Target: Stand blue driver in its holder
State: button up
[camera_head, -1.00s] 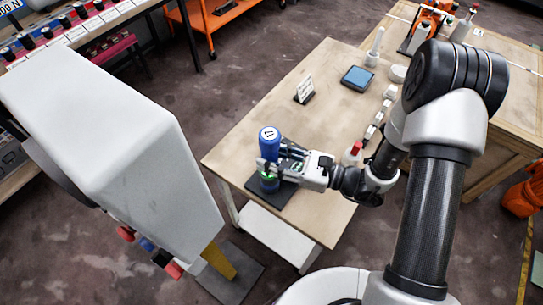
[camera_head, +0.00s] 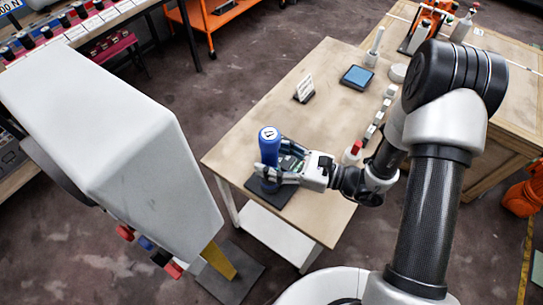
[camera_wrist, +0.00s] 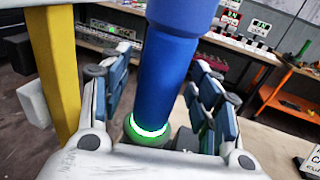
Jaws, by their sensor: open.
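The blue driver (camera_head: 269,147) stands upright near the table's front left corner, over a dark base plate (camera_head: 284,196) that appears to belong to its holder. My gripper (camera_head: 270,176) reaches in from the right, low on the driver. In the wrist view, the driver (camera_wrist: 168,75) rises between the two blue-grey fingers, with a gap on each side. The gripper is open around it. A glowing green-white ring (camera_wrist: 148,130) circles the driver's lower end. My gripper body hides what lies below, so how deep the driver sits is not visible.
On the table (camera_head: 325,130) are a small sign (camera_head: 304,88), a blue-topped tray (camera_head: 357,77), and a red-capped bottle (camera_head: 352,153) close to my arm. A large white machine (camera_head: 110,130) stands left of the table; its yellow post (camera_wrist: 62,70) shows in the wrist view.

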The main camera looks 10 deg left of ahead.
jog(key=shift+f, duration=0.1)
jog(key=s+d, duration=0.2)
jog(key=d, duration=1)
jog(key=s+r+n+g+h, duration=0.6)
jog(key=s+r+n+h, duration=0.3)
jog(key=n, duration=0.3)
jog(key=s+d+r+n+t+h, duration=0.3)
jog(key=d+r+n+t+h, duration=0.4)
jog(key=d, duration=0.4)
notch_tip(320, 180, up, 2)
jog(key=shift+s+d+r+n+t+h, duration=0.15)
jog(key=shift+s+n+t+h, duration=0.15)
jog(key=shift+t+h, duration=0.35)
